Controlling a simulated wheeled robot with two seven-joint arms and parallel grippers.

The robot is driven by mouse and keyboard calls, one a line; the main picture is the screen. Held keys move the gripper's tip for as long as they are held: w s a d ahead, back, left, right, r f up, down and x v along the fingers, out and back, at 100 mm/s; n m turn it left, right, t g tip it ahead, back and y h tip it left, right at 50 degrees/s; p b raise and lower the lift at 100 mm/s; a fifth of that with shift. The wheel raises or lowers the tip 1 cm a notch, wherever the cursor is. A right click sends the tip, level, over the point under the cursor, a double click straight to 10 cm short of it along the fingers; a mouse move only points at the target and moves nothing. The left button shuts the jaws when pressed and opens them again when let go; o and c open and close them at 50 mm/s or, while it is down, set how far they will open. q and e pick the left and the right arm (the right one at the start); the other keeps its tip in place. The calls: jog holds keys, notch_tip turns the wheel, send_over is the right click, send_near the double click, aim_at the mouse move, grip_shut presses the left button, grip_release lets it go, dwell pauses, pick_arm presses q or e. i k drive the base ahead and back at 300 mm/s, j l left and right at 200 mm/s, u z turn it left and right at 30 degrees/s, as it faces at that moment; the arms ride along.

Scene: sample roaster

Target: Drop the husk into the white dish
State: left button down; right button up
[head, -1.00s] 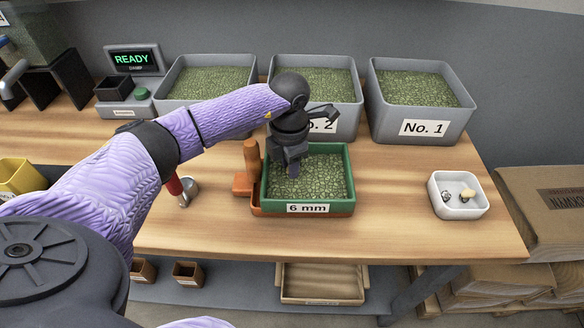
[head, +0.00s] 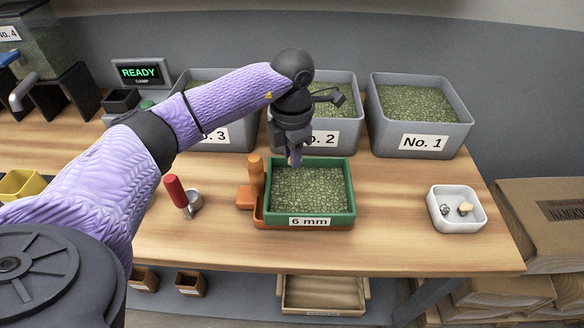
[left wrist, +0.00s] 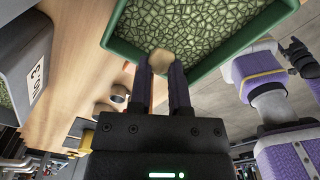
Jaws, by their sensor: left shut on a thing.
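My left gripper (head: 294,160) is above the back part of the green 6 mm sieve tray (head: 350,204), pointing down. In the left wrist view its fingers (left wrist: 162,68) are shut on a pale tan husk (left wrist: 162,59). In the head view the husk is barely visible between the fingertips. The white dish (head: 462,226) stands apart at the right of the table and holds a grey lump and a tan piece. A purple arm of mine with a dark hand, seemingly my right gripper (left wrist: 298,54), shows at the right of the left wrist view; its fingers are unclear.
Green beans fill the sieve, which sits on an orange base with a handle (head: 256,172). Bins No. 3, No. 2 (head: 348,138) and No. 1 (head: 424,142) line the back. A red-handled tool (head: 176,191) lies left. The table between sieve and dish is clear.

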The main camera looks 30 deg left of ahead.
aim_at(447, 204)
jog(key=i+l+u, duration=0.15)
jog(key=l, duration=0.35)
jog(key=i+l+u, duration=0.15)
jog(key=l, duration=0.4)
jog(key=i+l+u, duration=0.15)
jog(key=l, duration=0.4)
jog(key=i+l+u, duration=0.15)
jog(key=l, duration=0.45)
jog(key=k+j, duration=0.05)
